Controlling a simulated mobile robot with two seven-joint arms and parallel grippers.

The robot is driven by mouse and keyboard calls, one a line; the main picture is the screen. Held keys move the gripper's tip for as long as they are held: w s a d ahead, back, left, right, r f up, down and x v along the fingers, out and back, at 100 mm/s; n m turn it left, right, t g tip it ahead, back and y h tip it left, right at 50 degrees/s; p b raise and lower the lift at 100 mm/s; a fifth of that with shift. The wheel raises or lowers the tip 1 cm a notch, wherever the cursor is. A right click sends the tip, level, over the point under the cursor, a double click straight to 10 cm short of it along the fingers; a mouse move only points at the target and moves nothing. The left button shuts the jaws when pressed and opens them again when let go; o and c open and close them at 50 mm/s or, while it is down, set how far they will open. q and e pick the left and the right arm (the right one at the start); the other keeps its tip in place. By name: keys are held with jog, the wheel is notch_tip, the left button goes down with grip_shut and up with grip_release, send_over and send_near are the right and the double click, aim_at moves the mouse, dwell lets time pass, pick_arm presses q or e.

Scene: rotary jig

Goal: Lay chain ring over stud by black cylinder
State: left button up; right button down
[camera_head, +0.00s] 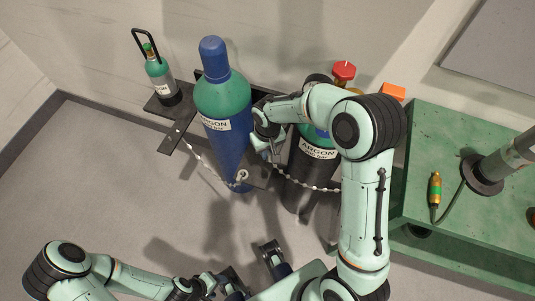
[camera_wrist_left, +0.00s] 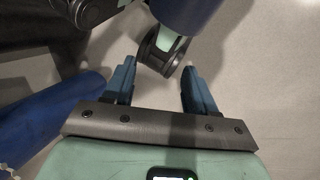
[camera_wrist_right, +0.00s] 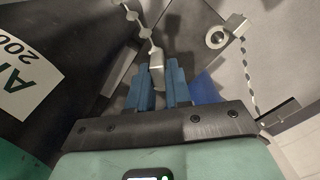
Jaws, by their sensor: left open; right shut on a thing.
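The black cylinder (camera_head: 300,178) with a green shoulder stands partly behind my right arm. It also fills the left of the right wrist view, with its white label (camera_wrist_right: 25,80). My right gripper (camera_head: 273,150) is between the blue and black cylinders. In the right wrist view it (camera_wrist_right: 163,85) is shut on the silver end piece (camera_wrist_right: 157,62) of a chain (camera_wrist_right: 138,22). This chain (camera_head: 312,187) crosses the black cylinder's front. Whether the ring is between the fingers is hidden. I cannot make out the black cylinder's stud clearly. My left gripper (camera_head: 252,268) is open and empty near the bottom.
The blue cylinder (camera_head: 229,145) has another chain (camera_head: 205,163) across it, ending in a ring (camera_head: 241,175) on the dark plate; that ring also shows in the right wrist view (camera_wrist_right: 217,37). A small green cylinder (camera_head: 158,72) stands at upper left. A green bench (camera_head: 455,140) is right.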

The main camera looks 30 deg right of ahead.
jog(key=b, duration=0.5)
send_over(269, 166)
notch_tip(269, 166, down, 5)
jog(key=shift+d+r, duration=0.1)
pick_arm(q)
jog(key=shift+t, duration=0.5)
jog(key=shift+w+a+f, duration=0.1)
jog(key=shift+w+f, duration=0.25)
jog(key=shift+f, duration=0.5)
jog(key=shift+w+d+f, duration=0.1)
jog(key=shift+w+f, duration=0.3)
jog(key=shift+f, duration=0.45)
jog(key=shift+w+a+f, duration=0.1)
jog(key=shift+w+f, duration=0.25)
jog(key=shift+f, duration=0.5)
pick_arm(e)
jog(key=shift+w+f, duration=0.1)
jog(key=shift+f, duration=0.45)
pick_arm(q)
jog(key=shift+f+b, duration=0.45)
jog(key=shift+b, duration=0.15)
pick_arm(e)
jog(key=shift+f, duration=0.6)
jog(key=c, duration=1)
grip_release()
